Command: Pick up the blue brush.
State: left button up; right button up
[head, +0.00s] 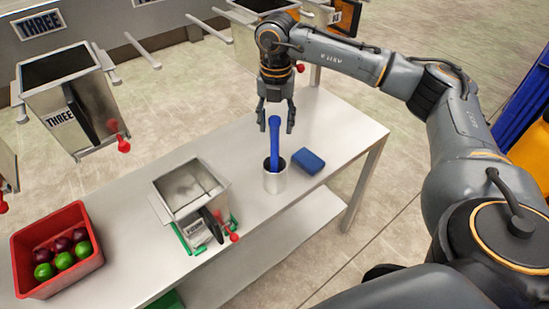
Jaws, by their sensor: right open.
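The blue brush (274,140) stands upright in a white cup (275,182) on the white table. Its handle points up and its lower end is hidden inside the cup. My right gripper (276,128) hangs over the cup, pointing down, open. Its two fingers are on either side of the top of the brush handle in the picture. I cannot tell whether either finger touches the handle. My left gripper is not in view.
A blue block-like item (308,161) lies right of the cup. A metal box (187,190) with a red-knobbed lever stands left of it. A red crate (57,250) holds several green and dark fruits. The table (341,134) is clear at its right end.

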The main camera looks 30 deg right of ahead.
aim_at(275, 139)
jog(key=shift+f, duration=0.3)
jog(key=f+p, duration=0.2)
jog(key=f, duration=0.2)
jog(key=shift+a+f, duration=0.1)
jog(key=shift+a, duration=0.1)
jog(key=shift+f, duration=0.45)
jog(key=shift+c, duration=0.2)
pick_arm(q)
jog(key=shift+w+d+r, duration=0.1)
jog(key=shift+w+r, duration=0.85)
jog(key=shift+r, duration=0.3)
pick_arm(e)
grip_shut()
